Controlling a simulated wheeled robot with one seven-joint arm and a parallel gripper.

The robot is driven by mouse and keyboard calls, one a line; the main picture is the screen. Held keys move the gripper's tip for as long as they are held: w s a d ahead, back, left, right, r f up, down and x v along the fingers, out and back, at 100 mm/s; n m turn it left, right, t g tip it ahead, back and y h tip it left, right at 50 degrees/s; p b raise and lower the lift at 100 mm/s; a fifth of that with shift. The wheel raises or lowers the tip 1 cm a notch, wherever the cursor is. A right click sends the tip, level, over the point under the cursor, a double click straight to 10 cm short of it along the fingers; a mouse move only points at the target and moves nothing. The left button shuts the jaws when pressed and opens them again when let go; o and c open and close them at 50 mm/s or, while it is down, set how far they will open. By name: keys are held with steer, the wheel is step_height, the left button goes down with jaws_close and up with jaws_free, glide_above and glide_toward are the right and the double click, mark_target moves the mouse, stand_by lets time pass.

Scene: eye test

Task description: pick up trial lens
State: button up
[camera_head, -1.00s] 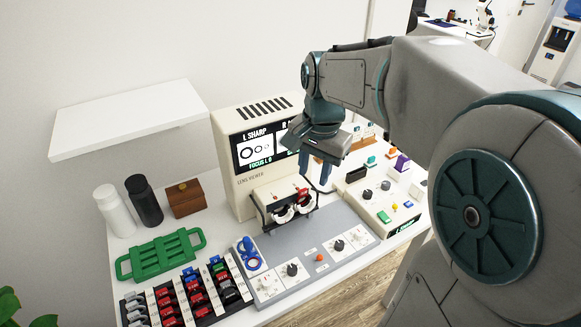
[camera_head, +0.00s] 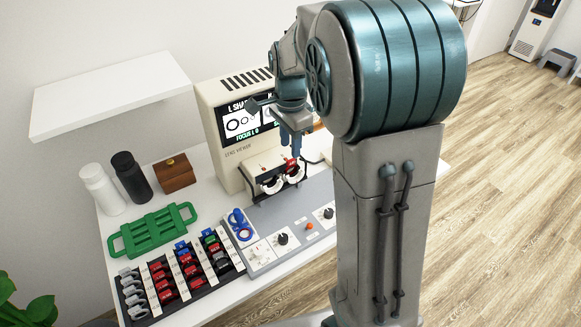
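Several trial lenses with red, blue, green, black and grey tabs stand in rows in the lens tray (camera_head: 178,311), at the front of the table. A black trial frame (camera_head: 257,200) with two round white-rimmed openings stands before the lens viewer (camera_head: 213,92). A red-tabbed trial lens (camera_head: 291,164) shows at the top of its right opening. My gripper (camera_head: 291,154) points down just above this red tab. Its blue fingers look close to the tab, but whether they touch it or how far apart they are cannot be told. My arm hides the viewer's right side.
A grey control panel (camera_head: 297,240) with knobs lies in front of the trial frame. Blue rings (camera_head: 240,226) are on its left end. A green rack (camera_head: 150,232), white and black bottles, and a wooden box (camera_head: 174,174) stand left. A white shelf (camera_head: 110,92) overhangs the back left.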

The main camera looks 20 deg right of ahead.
mark_target(291, 160)
steer(key=f, duration=0.5)
steer(key=shift+w+d+f, duration=0.1)
steer(key=shift+w+d, duration=0.05)
steer(key=shift+w, duration=0.1)
jaws_close()
